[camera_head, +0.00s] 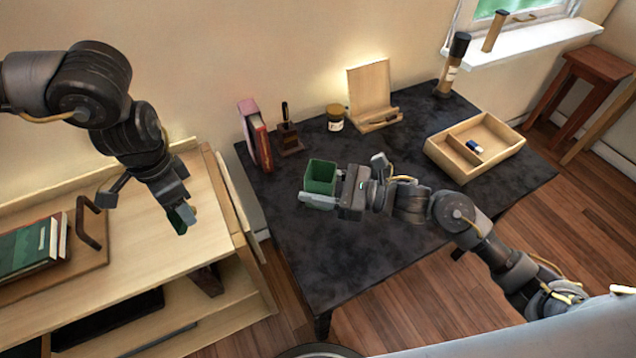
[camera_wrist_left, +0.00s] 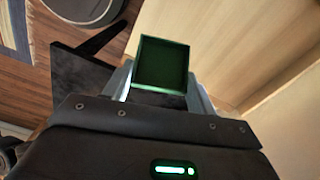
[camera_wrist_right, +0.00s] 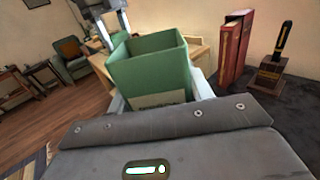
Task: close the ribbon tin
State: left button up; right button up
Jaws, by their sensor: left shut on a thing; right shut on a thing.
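The ribbon tin's body is a green, square, open-topped box (camera_head: 320,177). My right gripper (camera_head: 328,196) is shut on it and holds it upright above the dark table. The green tin fills the middle of the right wrist view (camera_wrist_right: 150,75), with a pale label on its near side. My left gripper (camera_head: 180,212) is shut on a small dark green square piece (camera_head: 182,220), which looks like the lid. Its hollow side faces the camera in the left wrist view (camera_wrist_left: 162,63). The lid is well left of the tin, over the wooden shelf unit, apart from it.
The dark table (camera_head: 350,265) carries red books (camera_head: 256,138), a pen stand (camera_head: 289,138), a jar (camera_head: 335,118), a wooden stand (camera_head: 370,90) and a divided wooden tray (camera_head: 475,145). The shelf unit (camera_head: 140,235) at left holds green books (camera_head: 35,245). The table's front is clear.

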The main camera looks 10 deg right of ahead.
pick_arm(q)
jog(key=s+d+r+m+h, duration=0.1)
jog(key=d+m+h, duration=0.15)
jog(key=d, duration=0.85)
notch_tip(320, 180, up, 8)
jog(key=f+m+g+h, duration=0.1)
jog(key=m+g+h, duration=0.8)
jog(key=h, duration=1.2)
send_over(308, 168)
jog(key=shift+a+r, duration=0.1)
jog(key=shift+r, duration=0.15)
jog(key=shift+f, duration=0.15)
jog(key=shift+f, duration=1.85)
